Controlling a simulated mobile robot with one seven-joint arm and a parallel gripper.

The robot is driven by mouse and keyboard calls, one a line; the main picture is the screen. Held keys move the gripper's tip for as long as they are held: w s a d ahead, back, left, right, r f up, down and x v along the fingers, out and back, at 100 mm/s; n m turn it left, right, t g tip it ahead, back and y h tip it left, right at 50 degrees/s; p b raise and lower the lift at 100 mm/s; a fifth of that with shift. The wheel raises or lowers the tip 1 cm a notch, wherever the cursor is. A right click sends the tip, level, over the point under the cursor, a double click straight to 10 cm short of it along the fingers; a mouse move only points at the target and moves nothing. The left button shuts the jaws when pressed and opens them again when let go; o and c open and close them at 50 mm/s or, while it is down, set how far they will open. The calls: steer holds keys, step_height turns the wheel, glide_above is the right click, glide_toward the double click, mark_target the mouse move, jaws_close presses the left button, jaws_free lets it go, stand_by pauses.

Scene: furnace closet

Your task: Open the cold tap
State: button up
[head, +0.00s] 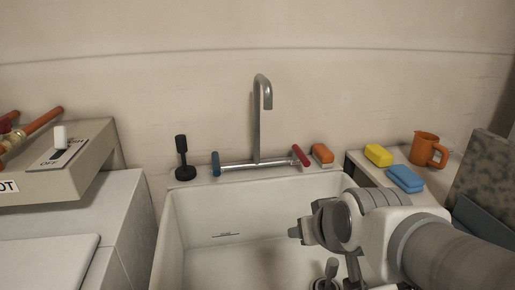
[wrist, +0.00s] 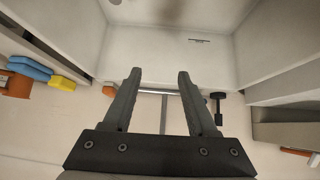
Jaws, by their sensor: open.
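The faucet (head: 257,130) stands behind the white sink, with a tall hooked metal spout and a horizontal bar. The hot tap's red handle (head: 301,156) is at the right end. In the wrist view the faucet bar (wrist: 154,91) shows beyond and between my fingers; the blue handle cannot be made out there. My gripper (wrist: 159,72) is open and empty. In the head view my arm reaches in from the right over the sink, apart from the blue handle and to its right.
A black plunger-like object (head: 181,158) stands just left of the blue handle. A switch box (head: 60,160) is at left. The sink basin (head: 215,255) is mostly clear.

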steer(key=w+a+f+n+t+y, duration=0.1)
steer(key=w+a+n+t+y, duration=0.15)
steer(key=w+a, duration=0.65)
steer(key=t, duration=0.7)
glide_toward(216, 167)
steer(key=shift+g+y, duration=0.25)
steer(key=x, duration=0.8)
steer(key=b+x, duration=0.1)
steer(key=x, duration=0.3)
steer(key=shift+d+f, duration=0.15)
steer(key=shift+f, duration=0.2)
jaws_close()
